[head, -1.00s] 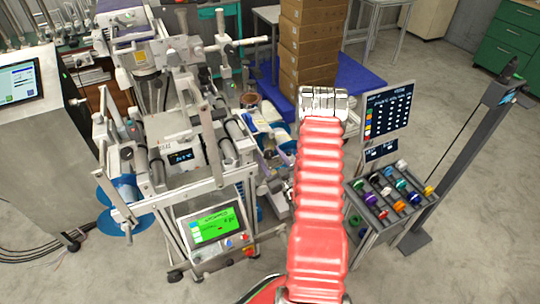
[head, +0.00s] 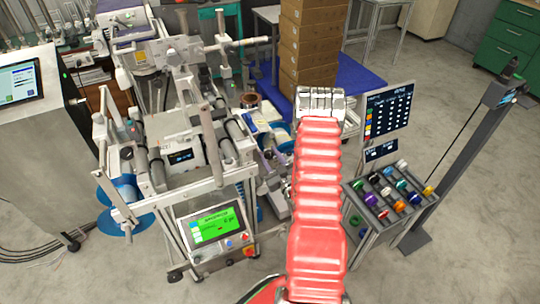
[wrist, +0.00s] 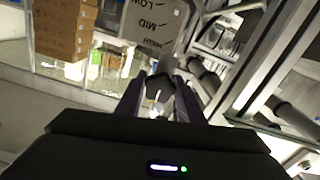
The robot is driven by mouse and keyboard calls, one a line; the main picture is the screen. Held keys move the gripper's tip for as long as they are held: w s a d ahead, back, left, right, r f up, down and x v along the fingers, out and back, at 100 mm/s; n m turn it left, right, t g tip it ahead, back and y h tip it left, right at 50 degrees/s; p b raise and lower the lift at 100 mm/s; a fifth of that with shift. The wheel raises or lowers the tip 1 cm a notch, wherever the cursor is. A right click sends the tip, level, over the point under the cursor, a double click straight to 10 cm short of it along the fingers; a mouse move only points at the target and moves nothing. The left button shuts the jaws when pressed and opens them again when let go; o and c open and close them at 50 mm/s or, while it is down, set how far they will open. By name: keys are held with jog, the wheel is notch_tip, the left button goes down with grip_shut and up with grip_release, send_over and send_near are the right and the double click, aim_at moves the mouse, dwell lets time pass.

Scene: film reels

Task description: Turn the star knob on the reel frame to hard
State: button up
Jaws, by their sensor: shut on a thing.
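In the wrist view a dark star knob (wrist: 159,90) sits between the two fingertips of my gripper (wrist: 158,98). The fingers are closed on it from both sides, and they hide parts of its edge. Behind the knob is a grey panel (wrist: 148,32) with the words LOW and MID and a third label too blurred to read. I cannot tell which label the knob points to. The reel frame (head: 185,130) with its rollers stands left of my red-sleeved arm in the head view. The knob cannot be made out there.
A green-lit screen (head: 213,226) is on the frame's front. A stack of cardboard boxes (head: 308,50) stands behind my arm. A rack of coloured spools (head: 372,198) and a dark board (head: 388,112) are on the right. Rails and rollers are close on the wrist view's right.

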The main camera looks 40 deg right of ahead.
jog(key=shift+c, duration=0.3)
jog(key=shift+m, duration=2.4)
jog(key=o, duration=1.1)
jog(key=shift+c, duration=0.2)
jog(key=shift+s, duration=0.15)
jog(key=v, duration=1.3)
jog(key=shift+s+a, duration=0.15)
jog(key=shift+s, duration=0.1)
